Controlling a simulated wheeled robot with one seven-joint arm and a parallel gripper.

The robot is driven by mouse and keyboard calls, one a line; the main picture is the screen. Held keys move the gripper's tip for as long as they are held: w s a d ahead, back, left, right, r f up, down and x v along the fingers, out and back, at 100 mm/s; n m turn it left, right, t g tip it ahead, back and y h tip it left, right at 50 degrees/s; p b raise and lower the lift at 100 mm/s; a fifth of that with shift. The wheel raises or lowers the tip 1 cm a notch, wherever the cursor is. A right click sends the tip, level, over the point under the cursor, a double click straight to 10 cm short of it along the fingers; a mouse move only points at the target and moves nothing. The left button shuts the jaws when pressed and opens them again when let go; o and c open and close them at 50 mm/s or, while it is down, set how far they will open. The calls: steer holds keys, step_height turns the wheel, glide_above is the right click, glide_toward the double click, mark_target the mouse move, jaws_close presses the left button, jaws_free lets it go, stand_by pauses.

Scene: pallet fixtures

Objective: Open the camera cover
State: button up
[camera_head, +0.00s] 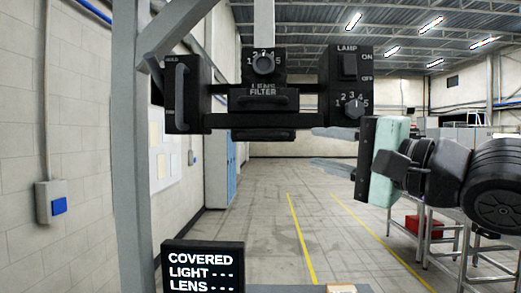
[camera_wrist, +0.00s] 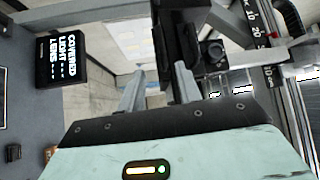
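The black camera fixture (camera_head: 265,118) hangs in the upper middle of the head view. Its left end is a black block (camera_head: 196,95) with a grey upright handle (camera_head: 180,95). The sign (camera_head: 203,266) below reads COVERED; it also shows in the wrist view (camera_wrist: 62,60). I cannot tell for sure which part is the cover. My gripper (camera_head: 314,147) is right of and below the fixture's middle, fingers pointing left, apart and empty. In the wrist view, a black part of the fixture (camera_wrist: 180,35) is ahead of the open fingers (camera_wrist: 160,72).
The fixture carries a numbered dial (camera_head: 264,64), a filter drawer (camera_head: 264,99) and a lamp box (camera_head: 345,85) with a switch and dial. A grey post (camera_head: 133,150) stands at left. Metal tables with a red box (camera_head: 423,227) are at right. The floor behind is open.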

mark_target(263, 136)
steer(key=b+x, duration=0.5)
steer(key=x, duration=1)
steer(key=shift+r, duration=0.15)
steer(key=shift+c, duration=0.2)
jaws_close()
